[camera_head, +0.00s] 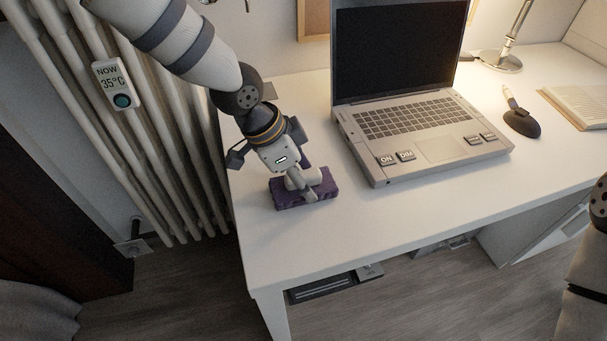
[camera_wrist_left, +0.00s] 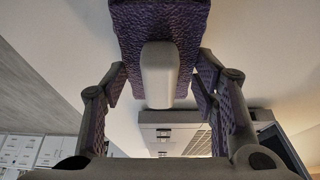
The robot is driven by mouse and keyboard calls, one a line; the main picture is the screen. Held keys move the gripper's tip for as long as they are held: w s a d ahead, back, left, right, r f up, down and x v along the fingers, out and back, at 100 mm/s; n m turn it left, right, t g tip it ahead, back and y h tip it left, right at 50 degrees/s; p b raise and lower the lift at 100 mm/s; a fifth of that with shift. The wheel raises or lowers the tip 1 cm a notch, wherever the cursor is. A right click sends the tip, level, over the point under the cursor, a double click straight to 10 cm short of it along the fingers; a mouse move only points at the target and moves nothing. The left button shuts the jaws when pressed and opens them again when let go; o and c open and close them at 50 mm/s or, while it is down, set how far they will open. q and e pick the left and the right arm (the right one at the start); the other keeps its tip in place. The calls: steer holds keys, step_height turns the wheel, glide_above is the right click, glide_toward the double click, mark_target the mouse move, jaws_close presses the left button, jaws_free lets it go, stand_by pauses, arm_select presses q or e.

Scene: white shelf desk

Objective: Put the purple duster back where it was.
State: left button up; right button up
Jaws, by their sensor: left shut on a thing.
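The purple duster (camera_head: 288,199) is at the left end of the white desk top (camera_head: 365,215), low over it or on it; I cannot tell which. My left gripper (camera_head: 303,182) points down at it from above and hides part of its top. In the left wrist view the duster's textured purple body (camera_wrist_left: 160,20) is at the top, with its pale handle (camera_wrist_left: 158,75) between the two fingers of my left gripper (camera_wrist_left: 163,82). The left gripper is shut on the duster. My right gripper is out of view; only part of the right arm shows at the right edge.
An open laptop (camera_head: 425,130) stands right of the duster. A dark mouse-like object (camera_head: 521,123), a lamp (camera_head: 500,60) and an open book (camera_head: 580,105) are farther right. A radiator (camera_head: 165,130) borders the desk's left edge. The desk front is clear.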

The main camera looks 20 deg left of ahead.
arm_select(q)
steer(key=shift+c, duration=0.6)
steer(key=o, duration=1.4)
steer(key=p+v, duration=0.2)
steer(key=v, duration=1)
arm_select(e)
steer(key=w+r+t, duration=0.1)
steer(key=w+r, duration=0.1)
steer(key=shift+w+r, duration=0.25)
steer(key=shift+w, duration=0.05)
